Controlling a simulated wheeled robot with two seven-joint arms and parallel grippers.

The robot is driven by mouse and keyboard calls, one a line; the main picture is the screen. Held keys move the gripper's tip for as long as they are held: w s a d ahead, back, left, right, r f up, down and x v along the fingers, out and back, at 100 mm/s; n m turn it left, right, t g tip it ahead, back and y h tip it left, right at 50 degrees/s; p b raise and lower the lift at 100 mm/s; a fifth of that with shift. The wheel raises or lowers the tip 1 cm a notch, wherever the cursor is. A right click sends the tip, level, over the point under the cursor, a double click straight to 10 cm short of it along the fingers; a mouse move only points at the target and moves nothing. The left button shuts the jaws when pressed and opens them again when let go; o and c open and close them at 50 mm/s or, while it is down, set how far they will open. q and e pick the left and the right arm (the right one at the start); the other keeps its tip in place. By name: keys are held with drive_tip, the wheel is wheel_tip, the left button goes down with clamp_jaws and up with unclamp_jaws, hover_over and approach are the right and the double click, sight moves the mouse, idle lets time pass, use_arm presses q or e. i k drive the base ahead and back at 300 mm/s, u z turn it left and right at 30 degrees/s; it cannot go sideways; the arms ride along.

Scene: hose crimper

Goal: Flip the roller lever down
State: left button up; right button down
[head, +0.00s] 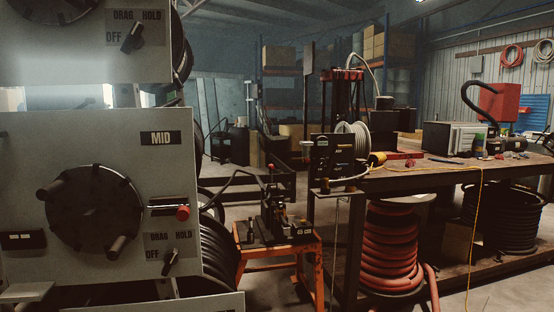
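A short lever with a red knob (183,212) sticks out beside a slotted plate on the grey panel marked MID (155,290). A second lever, upright with a small red tip (271,168), rises from a small black machine (274,215) on an orange stand (262,252). No label shows which of the two is the roller lever. Neither of my grippers is in the head view, and nothing is seen touching either lever.
The MID panel also has a large black handwheel (94,211) and an OFF/DRAG/HOLD switch (170,260). A wooden workbench (440,178) stands at right, with red hose coils (388,245) below. Some floor shows between the panel and the orange stand.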

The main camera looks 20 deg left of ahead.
sight(272, 187)
drive_tip(key=i, duration=3.45)
drive_tip(key=u, duration=3.2)
drive_tip(key=i, duration=0.5)
drive_tip(key=z, duration=0.05)
